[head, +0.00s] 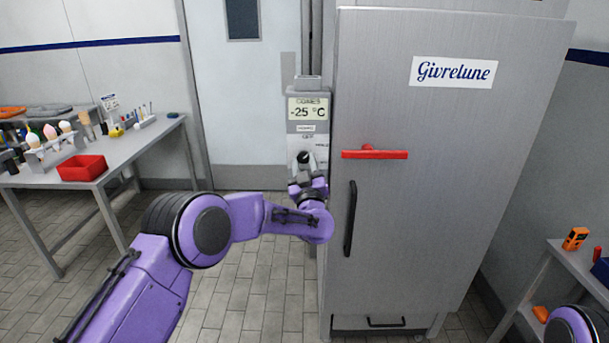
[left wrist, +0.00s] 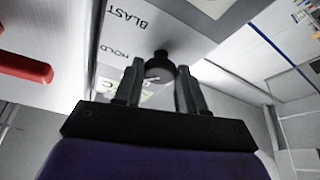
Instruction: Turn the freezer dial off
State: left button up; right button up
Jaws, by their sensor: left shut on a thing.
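The freezer dial (head: 304,157) is a dark round knob on the grey control box (head: 307,127) at the left side of the freezer. The box's display reads "CONES -25 °C", with an OFF label above the knob. My left gripper (head: 305,173) is at the knob and shut on it. In the left wrist view the black knob (left wrist: 159,64) sits between the two dark fingertips (left wrist: 160,74); BLAST and HOLD labels show beside it. Another label is partly hidden by a finger. I cannot tell where the dial points. My right gripper is out of view.
The tall grey freezer (head: 450,200) has a red handle (head: 375,154) and a black vertical handle (head: 350,218). A bench (head: 135,147) with a red tray (head: 82,168) stands left. A side table (head: 565,262) is at the right. The tiled floor between is clear.

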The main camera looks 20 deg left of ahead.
pick_arm(q)
jog(key=n+y+b, duration=0.1)
jog(key=n, duration=0.1)
jog(key=n+g+b, duration=0.1)
jog(key=n+b, duration=0.1)
jog(key=n, duration=0.1)
jog(key=shift+d+f+y, duration=0.1)
jog(key=shift+d+y, duration=0.1)
jog(key=shift+y, duration=0.2)
jog(key=n+g+b, duration=0.1)
jog(key=n, duration=0.2)
jog(key=shift+d+g+y, duration=0.1)
jog(key=shift+g+y, duration=0.2)
jog(key=shift+g, duration=0.1)
jog(key=shift+r+n+g+b, duration=0.3)
jog(key=shift+n+g+b, duration=0.25)
jog(key=shift+n, duration=0.75)
jog(key=o, duration=1.1)
jog(key=shift+c, duration=0.2)
